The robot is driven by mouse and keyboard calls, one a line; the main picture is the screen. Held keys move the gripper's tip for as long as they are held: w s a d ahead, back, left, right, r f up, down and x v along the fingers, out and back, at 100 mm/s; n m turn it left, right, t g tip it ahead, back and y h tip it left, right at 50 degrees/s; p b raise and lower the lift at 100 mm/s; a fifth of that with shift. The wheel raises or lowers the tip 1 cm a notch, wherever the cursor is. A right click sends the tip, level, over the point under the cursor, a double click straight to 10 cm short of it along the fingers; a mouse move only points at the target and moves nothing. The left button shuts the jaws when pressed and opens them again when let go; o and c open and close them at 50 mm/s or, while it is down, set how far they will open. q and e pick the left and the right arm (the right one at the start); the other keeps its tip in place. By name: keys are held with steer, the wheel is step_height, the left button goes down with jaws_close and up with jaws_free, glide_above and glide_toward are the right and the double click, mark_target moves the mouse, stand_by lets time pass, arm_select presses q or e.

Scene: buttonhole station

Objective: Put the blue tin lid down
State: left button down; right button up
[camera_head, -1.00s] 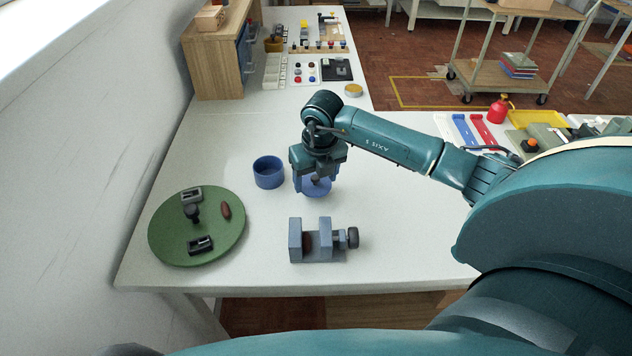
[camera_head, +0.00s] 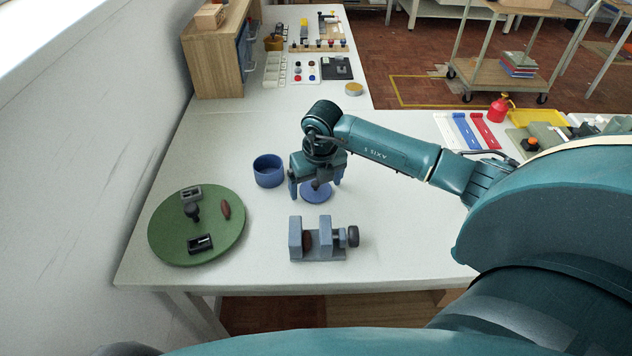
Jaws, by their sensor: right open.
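The blue tin lid (camera_head: 317,196) lies flat on the white table (camera_head: 390,235), just right of the open blue tin (camera_head: 269,171). The lid has a small dark knob on top, partly hidden by my gripper. My right gripper (camera_head: 316,190) points down over the lid. Its fingers are spread apart, one to each side of the knob, and it is open. The left gripper is not in view.
A grey vise (camera_head: 322,240) holding a brown piece stands in front of the lid. A green round turntable (camera_head: 170,235) with several small parts is at the left. The table right of the lid is clear.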

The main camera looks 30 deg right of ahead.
mark_target(319, 195)
steer(key=shift+r, duration=0.6)
arm_select(q)
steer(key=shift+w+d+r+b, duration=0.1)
steer(key=shift+b, duration=0.25)
arm_select(e)
step_height(319, 195, up, 11)
steer(key=s, duration=0.1)
steer(key=shift+s, duration=0.35)
steer(key=shift+a, duration=0.1)
